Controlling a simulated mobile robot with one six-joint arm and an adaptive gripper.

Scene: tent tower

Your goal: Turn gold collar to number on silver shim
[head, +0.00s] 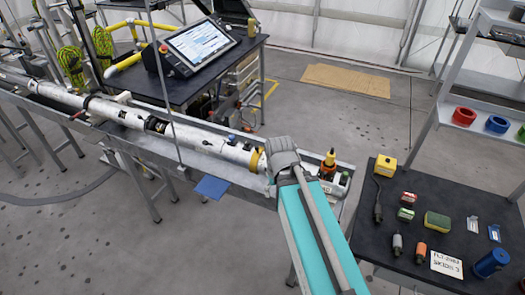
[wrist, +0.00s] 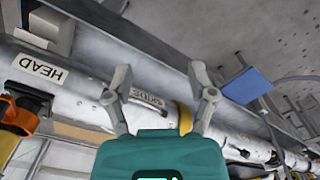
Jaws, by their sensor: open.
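The gold collar (head: 257,160) is a yellow band around the white tube near its right end, partly hidden by my wrist in the head view. In the wrist view the collar (wrist: 184,117) shows between and just below the fingertips. My gripper (wrist: 160,72) is open, its two fingers apart above the tube, with nothing held between them. A small grey plate with dark characters (wrist: 147,98) lies on the tube left of the collar; its characters are not clearly readable. I cannot identify the silver shim for certain. In the head view the fingertips are hidden behind my arm.
The long white tube (head: 204,139) lies in a metal trough. A black table (head: 396,232) at right carries several small items and a sign card (head: 446,264). A monitor (head: 198,47) stands on a dark bench behind. A blue plate (head: 211,187) juts from the trough's front.

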